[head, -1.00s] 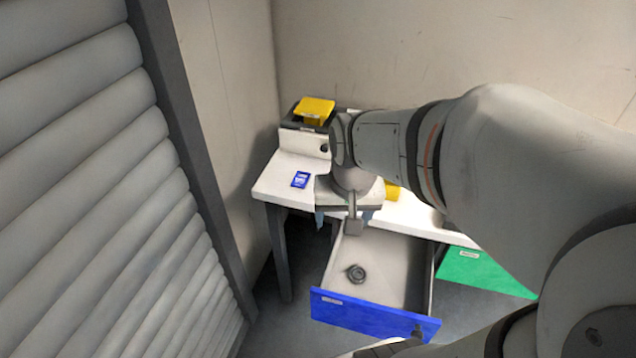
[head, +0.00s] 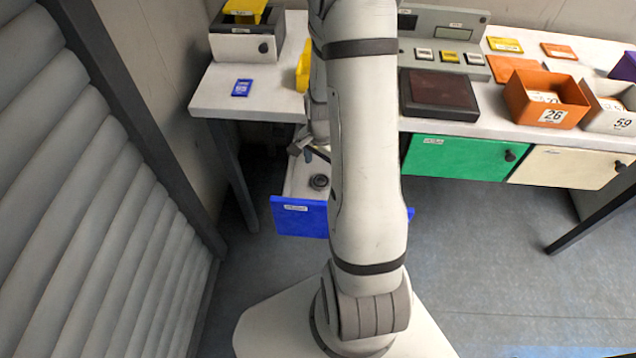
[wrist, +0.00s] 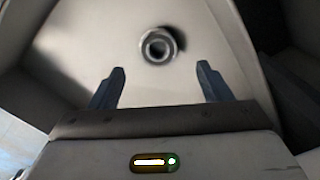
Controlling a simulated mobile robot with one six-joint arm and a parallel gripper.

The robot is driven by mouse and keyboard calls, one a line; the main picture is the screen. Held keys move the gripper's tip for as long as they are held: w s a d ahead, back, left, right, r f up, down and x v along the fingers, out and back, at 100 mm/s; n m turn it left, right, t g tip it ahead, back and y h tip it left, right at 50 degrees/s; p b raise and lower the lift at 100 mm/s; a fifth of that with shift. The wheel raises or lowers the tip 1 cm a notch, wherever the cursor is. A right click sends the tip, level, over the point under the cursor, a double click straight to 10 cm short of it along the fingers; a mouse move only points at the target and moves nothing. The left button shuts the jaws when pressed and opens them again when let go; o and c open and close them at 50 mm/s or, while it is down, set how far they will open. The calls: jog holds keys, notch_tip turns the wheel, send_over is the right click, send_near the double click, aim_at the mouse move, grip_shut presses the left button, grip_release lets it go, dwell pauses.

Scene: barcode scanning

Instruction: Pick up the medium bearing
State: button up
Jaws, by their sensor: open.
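A dark ring-shaped bearing (head: 319,182) lies in the open blue-fronted drawer (head: 300,217) below the left part of the bench. In the wrist view the bearing (wrist: 158,45) rests on the pale drawer floor, ahead of and roughly centred between my fingertips. My gripper (wrist: 160,80) is open, with nothing between its two fingers. In the head view my arm hides much of the gripper and the drawer's right side. No other bearing shows, so I cannot compare its size.
The shut green drawer (head: 458,157) and cream drawer (head: 568,167) are to the right. On the bench are an orange bin (head: 547,116), a dark red pad (head: 438,92) and a blue card (head: 241,87). A slatted shutter (head: 75,200) stands at left.

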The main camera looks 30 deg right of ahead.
aim_at(320, 180)
jog(key=f, duration=0.5)
jog(key=shift+s+a+f+b, duration=0.1)
jog(key=shift+a+f+b, duration=0.15)
jog(key=shift+f+b, duration=0.05)
jog(key=c, duration=1.1)
jog(key=shift+c, duration=0.2)
